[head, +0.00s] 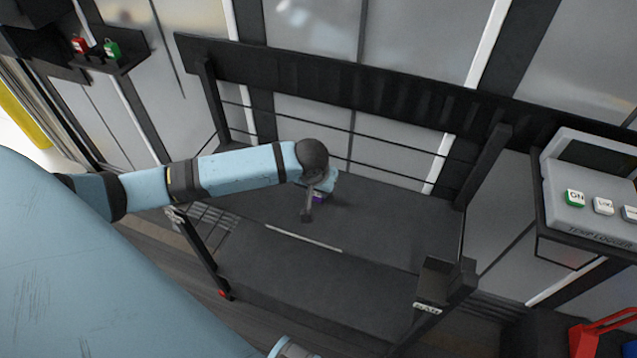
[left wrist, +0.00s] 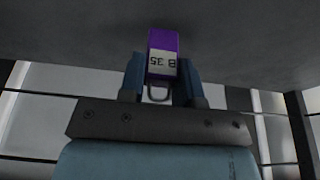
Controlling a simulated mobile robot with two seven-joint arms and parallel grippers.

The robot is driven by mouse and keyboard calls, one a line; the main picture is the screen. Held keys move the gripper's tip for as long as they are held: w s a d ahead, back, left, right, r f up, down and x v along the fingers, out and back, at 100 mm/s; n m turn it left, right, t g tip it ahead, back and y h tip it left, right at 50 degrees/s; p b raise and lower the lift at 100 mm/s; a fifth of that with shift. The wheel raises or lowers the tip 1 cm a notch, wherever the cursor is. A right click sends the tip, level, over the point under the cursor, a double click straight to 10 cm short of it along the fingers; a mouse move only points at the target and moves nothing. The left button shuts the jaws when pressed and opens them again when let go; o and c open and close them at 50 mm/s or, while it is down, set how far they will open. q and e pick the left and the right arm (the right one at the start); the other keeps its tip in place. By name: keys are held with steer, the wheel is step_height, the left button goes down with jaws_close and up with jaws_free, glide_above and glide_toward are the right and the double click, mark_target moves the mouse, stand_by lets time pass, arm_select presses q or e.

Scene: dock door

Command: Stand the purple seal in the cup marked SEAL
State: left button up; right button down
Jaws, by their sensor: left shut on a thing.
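The purple seal (left wrist: 163,41) is between the fingers of my left gripper (left wrist: 161,82) in the left wrist view. It has a white label reading "B 35" and a grey wire loop at the gripper side. My left gripper is shut on it. In the head view only a bit of the seal (head: 319,197) shows beneath my left gripper (head: 318,190), over the dark bench top. Whether the seal touches the surface cannot be told. The black cup (head: 440,277) with a white label, seemingly SEAL, is at the bench's right front, apart from the gripper.
The dark bench top (head: 400,225) is clear between gripper and cup. A rail (head: 340,85) runs along its back. A grey temp logger (head: 590,195) with buttons stands at the right. A shelf (head: 110,60) with red and green padlocks is at the upper left. A red object (head: 600,335) is lower right.

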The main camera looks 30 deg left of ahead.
arm_select(q)
steer(key=shift+f, duration=0.5)
steer(key=shift+f, duration=0.1)
steer(key=o, duration=0.9)
